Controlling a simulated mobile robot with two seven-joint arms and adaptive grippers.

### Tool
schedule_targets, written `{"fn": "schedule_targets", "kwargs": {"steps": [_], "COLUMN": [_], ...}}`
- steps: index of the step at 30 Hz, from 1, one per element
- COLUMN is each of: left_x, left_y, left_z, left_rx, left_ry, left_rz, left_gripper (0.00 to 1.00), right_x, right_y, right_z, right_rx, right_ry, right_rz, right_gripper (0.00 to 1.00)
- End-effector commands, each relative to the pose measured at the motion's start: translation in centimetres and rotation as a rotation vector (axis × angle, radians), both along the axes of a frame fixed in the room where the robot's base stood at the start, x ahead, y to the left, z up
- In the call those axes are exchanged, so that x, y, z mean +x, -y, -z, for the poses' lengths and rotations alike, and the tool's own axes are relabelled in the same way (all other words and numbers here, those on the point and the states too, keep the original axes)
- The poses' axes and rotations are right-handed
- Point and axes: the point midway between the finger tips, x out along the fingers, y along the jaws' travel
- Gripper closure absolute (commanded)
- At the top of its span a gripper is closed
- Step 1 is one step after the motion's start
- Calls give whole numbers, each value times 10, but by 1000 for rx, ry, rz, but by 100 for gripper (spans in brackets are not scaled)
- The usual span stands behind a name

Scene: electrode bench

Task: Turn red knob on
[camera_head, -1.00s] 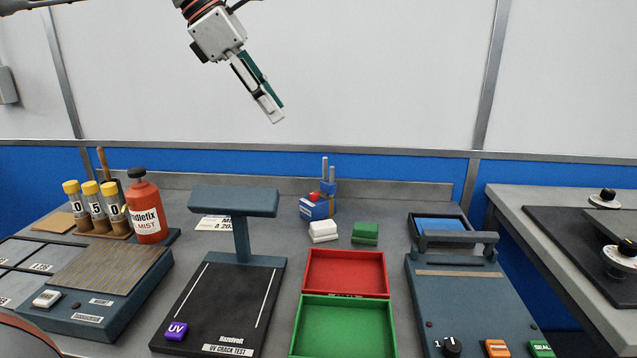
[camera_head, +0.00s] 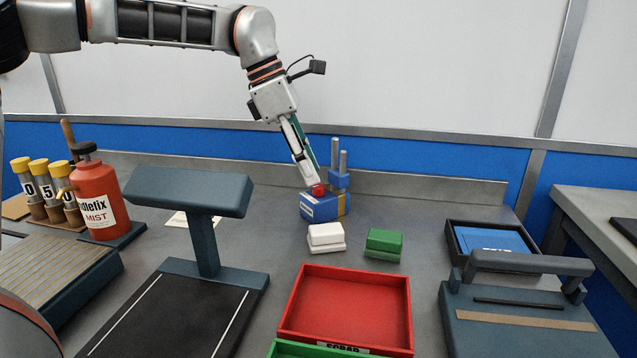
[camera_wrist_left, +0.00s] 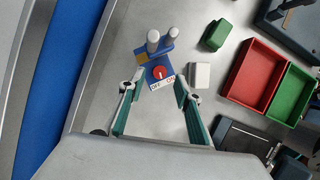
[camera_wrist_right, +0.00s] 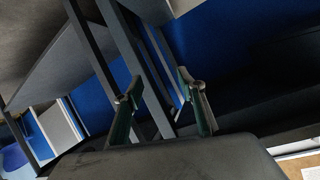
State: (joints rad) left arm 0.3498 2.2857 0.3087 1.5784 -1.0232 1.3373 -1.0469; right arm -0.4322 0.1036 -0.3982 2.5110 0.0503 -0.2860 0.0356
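The red knob (camera_head: 318,190) sits on a small blue block (camera_head: 322,207) at the back of the bench. In the left wrist view the knob (camera_wrist_left: 159,73) has a white pointer mark, and a label below it reads OFF and ON. My left gripper (camera_head: 309,182) is just above and beside the knob in the head view. In the left wrist view its fingers (camera_wrist_left: 158,91) are spread apart with the block ahead between them, and nothing is held. My right gripper (camera_wrist_right: 154,90) shows only in its own wrist view, with fingers apart and empty.
Two upright grey posts (camera_head: 340,155) stand behind the knob. A white block (camera_head: 325,236) and a green block (camera_head: 384,243) lie in front, then a red tray (camera_head: 345,305). A UV stand (camera_head: 190,190) and red bottle (camera_head: 97,195) are to the left.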

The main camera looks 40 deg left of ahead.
Motion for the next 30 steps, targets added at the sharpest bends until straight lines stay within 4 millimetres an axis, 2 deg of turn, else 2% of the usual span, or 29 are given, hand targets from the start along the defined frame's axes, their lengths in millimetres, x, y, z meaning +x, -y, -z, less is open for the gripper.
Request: {"fn": "schedule_targets", "kwargs": {"steps": [1,6,17,21,30], "left_x": [2,7,8,8,8], "left_y": [3,7,9,9,9], "left_z": [13,27,29,29,29], "left_rx": [-1,0,0,0,0], "left_ry": [-8,-4,0,0,-1], "left_rz": [2,1,-1,0,-12], "left_gripper": [66,66,66,100,100], "right_x": [-3,-5,-4,-4,-4], "right_y": [-3,-9,-14,-13,-12], "right_z": [5,5,0,1,2], "right_rx": [20,70,104,100,94], "right_ry": [-15,-24,-20,-21,-22], "right_rz": [5,19,30,31,30], "right_gripper": [60,60,60,60,60]}}
